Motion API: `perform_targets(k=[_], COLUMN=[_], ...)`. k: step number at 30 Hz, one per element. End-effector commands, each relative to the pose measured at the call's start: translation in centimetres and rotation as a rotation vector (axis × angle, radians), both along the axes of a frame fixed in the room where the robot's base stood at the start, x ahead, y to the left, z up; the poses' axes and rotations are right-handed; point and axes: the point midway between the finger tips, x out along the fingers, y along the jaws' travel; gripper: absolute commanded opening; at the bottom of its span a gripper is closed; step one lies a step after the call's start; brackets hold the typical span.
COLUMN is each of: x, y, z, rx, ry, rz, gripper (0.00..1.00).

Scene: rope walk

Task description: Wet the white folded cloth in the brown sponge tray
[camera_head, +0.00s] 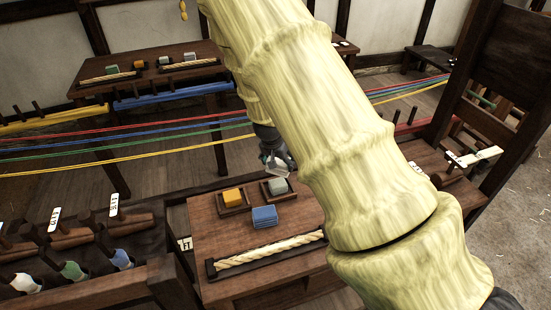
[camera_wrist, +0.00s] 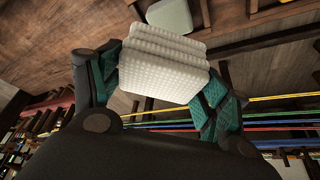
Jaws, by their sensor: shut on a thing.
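My gripper (camera_head: 275,158) is shut on the white folded cloth (camera_head: 279,173), just above the far side of the near table. In the wrist view the cloth (camera_wrist: 160,68) shows as a thick, ribbed stack between the green-padded fingers of my gripper (camera_wrist: 155,78). Two small brown trays stand on the table: the left tray (camera_head: 236,210) holds an orange-yellow block, and the right tray (camera_head: 275,197) holds a pale grey-green block (camera_head: 277,186). The cloth hangs above and apart from the right tray. That pale block also shows in the wrist view (camera_wrist: 170,15).
A blue folded cloth (camera_head: 264,216) lies in front of the trays. A pale rope in a dark holder (camera_head: 268,253) lies along the table's front. Coloured strands (camera_head: 150,135) stretch behind the table. A rack with bottles (camera_head: 73,270) stands left. My arm hides the table's right part.

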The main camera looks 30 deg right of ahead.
Motion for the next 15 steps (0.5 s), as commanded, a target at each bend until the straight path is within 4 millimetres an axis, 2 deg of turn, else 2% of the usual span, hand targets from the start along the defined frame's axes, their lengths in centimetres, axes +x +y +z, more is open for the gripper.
perform_targets(k=[15], x=[0.2], y=[0.2], z=[-4.7], rx=[0.0], ry=[0.002], rz=[0.004], gripper=[0.56])
